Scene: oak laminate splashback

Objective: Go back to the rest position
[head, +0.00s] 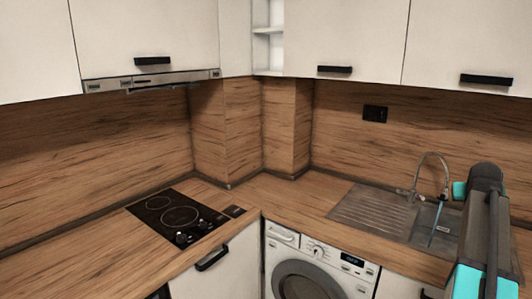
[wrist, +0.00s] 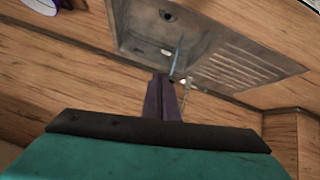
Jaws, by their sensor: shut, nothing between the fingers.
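My gripper (wrist: 164,80) shows in the wrist view as two dark fingers side by side, shut with nothing between them. Beyond the fingertips in that view lie the steel sink (wrist: 205,50) and the wood counter. In the head view my dark and teal arm stands at the right edge, in front of the right end of the sink (head: 372,212). The fingers cannot be made out in the head view.
A thin blue object (head: 438,222) is in the sink, below the faucet (head: 432,160). A black cooktop (head: 180,215) is set in the left counter. A washing machine (head: 310,272) stands under the counter. White upper cabinets (head: 345,35) hang above. The corner counter is clear.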

